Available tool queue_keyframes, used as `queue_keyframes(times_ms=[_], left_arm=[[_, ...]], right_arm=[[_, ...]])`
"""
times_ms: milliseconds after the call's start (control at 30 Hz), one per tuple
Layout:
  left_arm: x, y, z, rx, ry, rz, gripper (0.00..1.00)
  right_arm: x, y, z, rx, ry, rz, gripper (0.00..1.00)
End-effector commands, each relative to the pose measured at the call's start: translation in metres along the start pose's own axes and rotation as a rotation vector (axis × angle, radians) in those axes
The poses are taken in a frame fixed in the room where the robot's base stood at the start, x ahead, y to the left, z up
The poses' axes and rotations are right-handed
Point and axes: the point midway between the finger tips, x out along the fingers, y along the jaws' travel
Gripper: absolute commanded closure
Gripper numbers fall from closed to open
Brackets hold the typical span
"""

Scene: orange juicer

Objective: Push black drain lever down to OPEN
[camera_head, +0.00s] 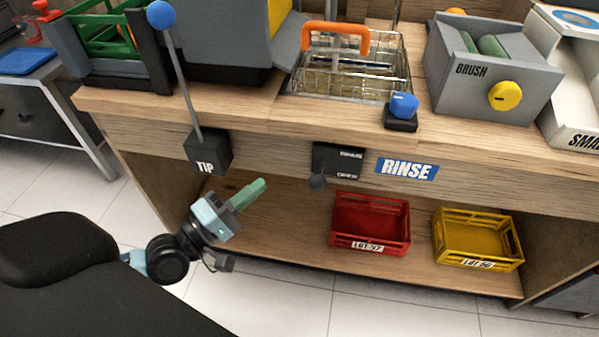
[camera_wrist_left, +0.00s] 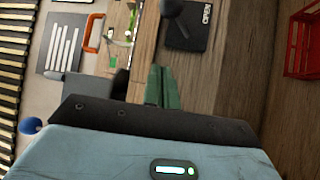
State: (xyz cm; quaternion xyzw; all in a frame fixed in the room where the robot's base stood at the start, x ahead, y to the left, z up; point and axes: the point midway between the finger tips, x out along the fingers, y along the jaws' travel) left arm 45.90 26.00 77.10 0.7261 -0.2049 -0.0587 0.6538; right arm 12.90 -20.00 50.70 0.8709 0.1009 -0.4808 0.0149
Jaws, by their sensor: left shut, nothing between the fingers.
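The black drain lever box (camera_head: 338,160) is on the front edge of the counter, left of the blue RINSE sign. Its dark round knob (camera_head: 317,182) shows at the box's lower left corner, near the small lower label. My left gripper (camera_head: 262,185) has its green fingers shut and empty, left of the knob at about its height in the picture and apart from it. In the left wrist view the closed fingers (camera_wrist_left: 163,72) point toward the counter front, and the black box (camera_wrist_left: 187,26) is ahead and to the right. My right gripper is not in view.
The TIP box (camera_head: 208,152) with its blue-knobbed rod (camera_head: 161,15) is left of the drain box. A wire basket (camera_head: 350,75) with an orange handle and a blue knob (camera_head: 403,105) are above. Red (camera_head: 370,228) and yellow (camera_head: 478,240) crates stand on the lower shelf.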

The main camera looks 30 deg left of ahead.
Motion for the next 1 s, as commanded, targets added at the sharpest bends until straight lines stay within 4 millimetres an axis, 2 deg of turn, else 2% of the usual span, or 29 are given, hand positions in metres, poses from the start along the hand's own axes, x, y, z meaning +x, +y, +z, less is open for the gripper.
queue_keyframes(times_ms=[167,267,800,1000], left_arm=[[0.009,0.0,-0.001,0.0,0.002,0.001,1.0],[0.021,0.001,-0.001,0.002,0.003,0.003,1.0],[0.103,0.001,0.0,0.0,0.0,0.002,1.0],[0.092,0.0,0.024,0.0,0.0,-0.002,1.0]], right_arm=[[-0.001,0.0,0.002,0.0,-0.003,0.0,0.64],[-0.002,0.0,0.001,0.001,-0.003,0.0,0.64],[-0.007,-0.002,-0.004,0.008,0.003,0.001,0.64],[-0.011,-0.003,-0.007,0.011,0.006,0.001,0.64]])
